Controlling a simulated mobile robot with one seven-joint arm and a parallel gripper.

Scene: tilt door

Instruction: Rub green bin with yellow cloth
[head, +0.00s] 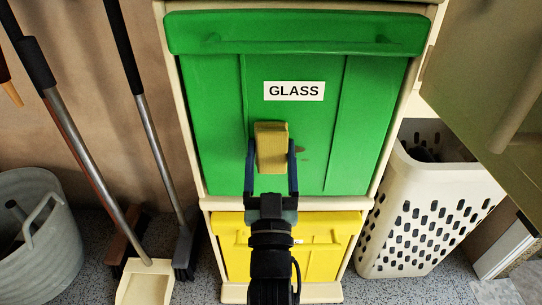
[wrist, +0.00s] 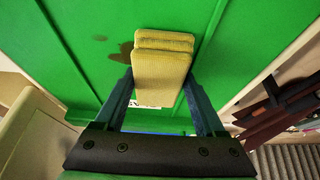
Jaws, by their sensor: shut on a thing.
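The green bin (head: 215,130) stands upright in the middle of the head view, with a white GLASS label (head: 294,91) on its front. It fills much of the wrist view (wrist: 75,40). My gripper (head: 271,150) is shut on the folded yellow cloth (head: 271,135), holding it in front of the bin below the label. The cloth also shows between the fingers in the wrist view (wrist: 160,75). A brown stain (wrist: 122,48) is on the green front beside the cloth; part of it shows in the head view. I cannot tell whether the cloth touches the front.
A yellow bin front (head: 335,235) is below the green one. A white perforated basket (head: 425,215) stands at right, under an olive panel (head: 490,70). Brooms, a dustpan (head: 145,282) and a grey bucket (head: 40,250) stand at left. Some speckled floor is free.

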